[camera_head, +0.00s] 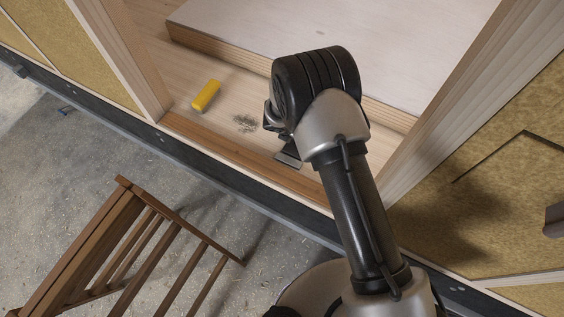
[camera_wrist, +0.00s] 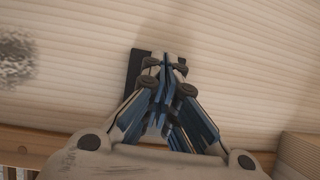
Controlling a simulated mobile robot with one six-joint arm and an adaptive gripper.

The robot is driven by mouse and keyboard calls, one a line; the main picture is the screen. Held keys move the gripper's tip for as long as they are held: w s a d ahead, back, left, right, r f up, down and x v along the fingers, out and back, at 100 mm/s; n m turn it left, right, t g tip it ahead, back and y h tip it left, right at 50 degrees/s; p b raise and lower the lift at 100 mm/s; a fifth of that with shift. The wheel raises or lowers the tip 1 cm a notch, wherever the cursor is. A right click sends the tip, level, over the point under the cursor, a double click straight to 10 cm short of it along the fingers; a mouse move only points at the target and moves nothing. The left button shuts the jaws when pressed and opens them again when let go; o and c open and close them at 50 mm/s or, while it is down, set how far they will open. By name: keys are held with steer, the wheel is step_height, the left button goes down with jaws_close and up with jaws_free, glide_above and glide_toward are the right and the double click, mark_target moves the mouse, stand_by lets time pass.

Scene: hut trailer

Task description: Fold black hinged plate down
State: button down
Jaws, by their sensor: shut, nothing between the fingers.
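In the wrist view a narrow black piece (camera_wrist: 133,68), which looks like the hinged plate, shows on the pale wooden surface just left of my fingertips. The rest of it is hidden behind my gripper (camera_wrist: 166,66), so I cannot tell its tilt or whether the fingers touch it. My gripper is shut and empty, its fingertips together over the wood. In the head view my wrist covers most of the gripper. A small dark grey shape (camera_head: 288,156) shows below the wrist near the doorway sill; I cannot tell whether it is plate or finger.
A yellow block (camera_head: 206,95) and a dark smudge (camera_head: 245,123) lie on the wooden floor left of my arm. A raised pale platform (camera_head: 330,40) stands behind. Door posts (camera_head: 445,100) flank the opening. A brown wooden railing (camera_head: 135,250) stands outside at lower left.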

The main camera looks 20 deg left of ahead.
steer(key=shift+w+f, duration=0.1)
stand_by(0.7)
step_height(320, 180, up, 14)
steer(key=p, duration=0.3)
steer(key=shift+a+p, duration=0.3)
steer(key=shift+a, duration=0.1)
steer(key=shift+w, duration=0.1)
